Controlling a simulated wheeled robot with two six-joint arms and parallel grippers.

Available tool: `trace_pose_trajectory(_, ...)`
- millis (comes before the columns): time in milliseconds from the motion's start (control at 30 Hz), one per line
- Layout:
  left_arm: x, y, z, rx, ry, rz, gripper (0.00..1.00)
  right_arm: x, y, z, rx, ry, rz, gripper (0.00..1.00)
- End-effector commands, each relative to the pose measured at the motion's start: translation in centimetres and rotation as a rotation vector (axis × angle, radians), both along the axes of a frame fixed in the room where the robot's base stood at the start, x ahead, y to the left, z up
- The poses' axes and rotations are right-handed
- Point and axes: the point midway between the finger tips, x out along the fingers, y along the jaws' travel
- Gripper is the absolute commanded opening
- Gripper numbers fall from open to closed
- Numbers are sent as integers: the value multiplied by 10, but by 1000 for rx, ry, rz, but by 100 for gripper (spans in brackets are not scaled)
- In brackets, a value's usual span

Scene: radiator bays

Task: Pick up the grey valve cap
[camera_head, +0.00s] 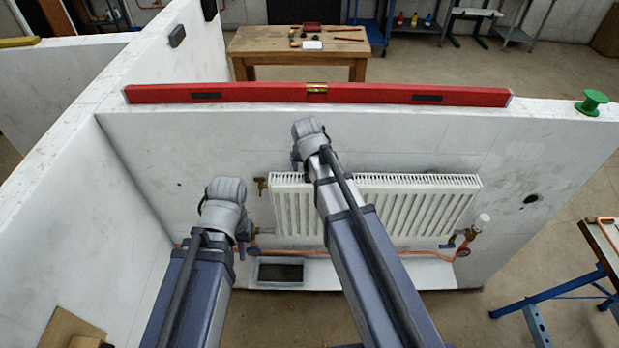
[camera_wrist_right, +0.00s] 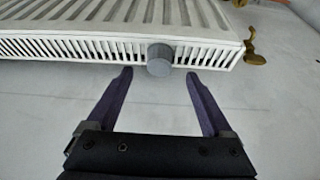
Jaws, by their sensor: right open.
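The grey valve cap (camera_wrist_right: 159,60) is a short round piece at the slotted top edge of the white radiator (camera_wrist_right: 95,48) in the right wrist view. My right gripper (camera_wrist_right: 157,73) is open. Its two purple fingers point at the radiator, with the cap just beyond and between the fingertips, not gripped. In the head view my right arm hides the cap and the right gripper. My left gripper (camera_head: 243,236) is low, left of the radiator (camera_head: 420,205), mostly hidden behind its wrist, so its jaws cannot be judged.
A brass valve (camera_wrist_right: 252,48) is at the radiator's corner. A red level (camera_head: 260,93) and a green spool (camera_head: 592,103) rest on the wall top. A copper pipe (camera_head: 330,251) runs below the radiator. A grey tray (camera_head: 258,272) lies beneath. A wall encloses the left side.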

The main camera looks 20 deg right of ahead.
Motion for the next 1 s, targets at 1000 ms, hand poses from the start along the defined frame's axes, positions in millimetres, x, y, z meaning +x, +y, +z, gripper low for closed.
trace_pose_trajectory(1000, 0, 0, -45, 1, -1, -18, 21, 21, -8, -45, 0, 0, 1, 66)
